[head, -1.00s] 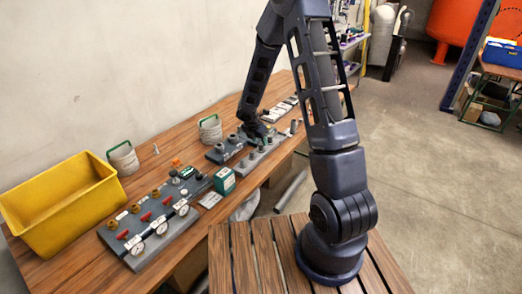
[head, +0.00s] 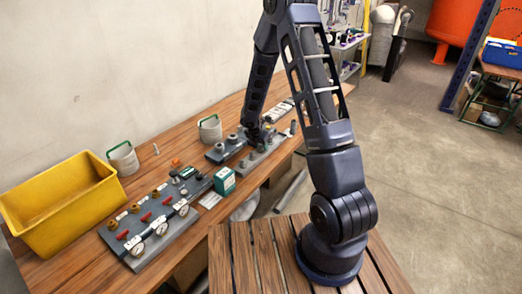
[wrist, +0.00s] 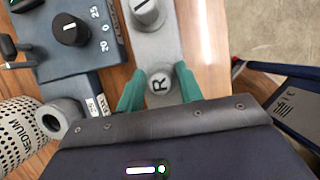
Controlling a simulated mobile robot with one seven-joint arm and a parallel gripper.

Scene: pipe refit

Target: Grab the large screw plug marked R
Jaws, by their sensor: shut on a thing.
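The screw plug marked R (wrist: 159,83) shows in the wrist view as a round pale cap with a black R, at the near end of a grey bar-shaped block (wrist: 150,45). My gripper (wrist: 158,90) has green fingers, one on each side of the plug, and is shut on it. The plug appears upright at the block. In the head view my gripper (head: 254,138) is low over the fittings on the bench, and the arm hides the plug there.
A dark panel with a black knob (wrist: 70,30) and a perforated cup marked MEDIUM (wrist: 18,130) lie to the left. A yellow bin (head: 60,205) and gauge board (head: 140,255) are farther left along the bench.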

